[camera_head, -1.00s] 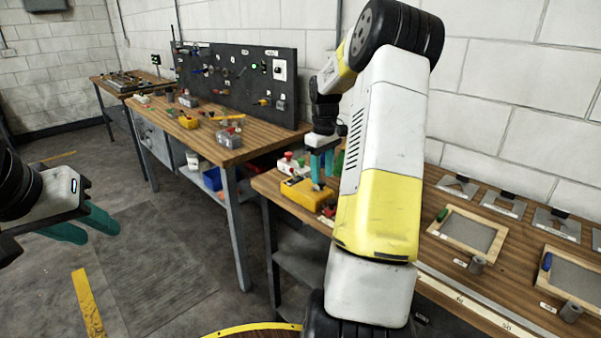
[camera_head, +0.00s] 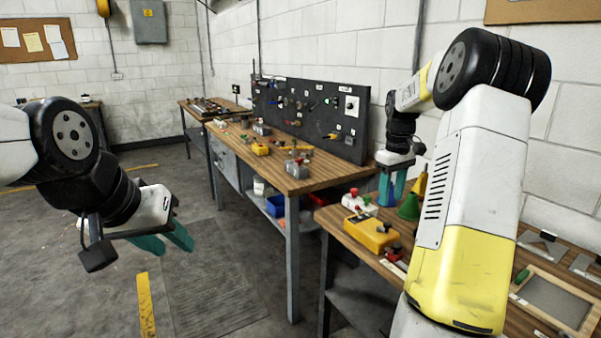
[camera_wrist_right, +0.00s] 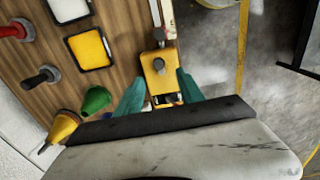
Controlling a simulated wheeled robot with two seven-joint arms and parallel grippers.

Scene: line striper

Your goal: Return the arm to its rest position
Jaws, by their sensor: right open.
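My right gripper (camera_head: 392,190) points down over the front workbench in the head view. In the right wrist view its two teal fingers (camera_wrist_right: 160,92) are apart. A yellow block with a dark knob (camera_wrist_right: 158,70) shows between and beyond the fingertips; I see no hold on it. My right arm (camera_head: 470,220) is bent, with its large white and yellow link across the right side of the head view. My left gripper (camera_head: 166,242) hangs at the left over the floor, its teal fingers apart and empty.
A green funnel (camera_head: 409,208) and a yellow funnel (camera_head: 420,184) stand beside the right gripper. A yellow box (camera_head: 370,234) and a red-knobbed device (camera_head: 354,203) lie nearby on the bench. A framed tray (camera_head: 556,300) is at right. A second bench (camera_head: 325,172) with a dark pegboard (camera_head: 312,112) stands behind.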

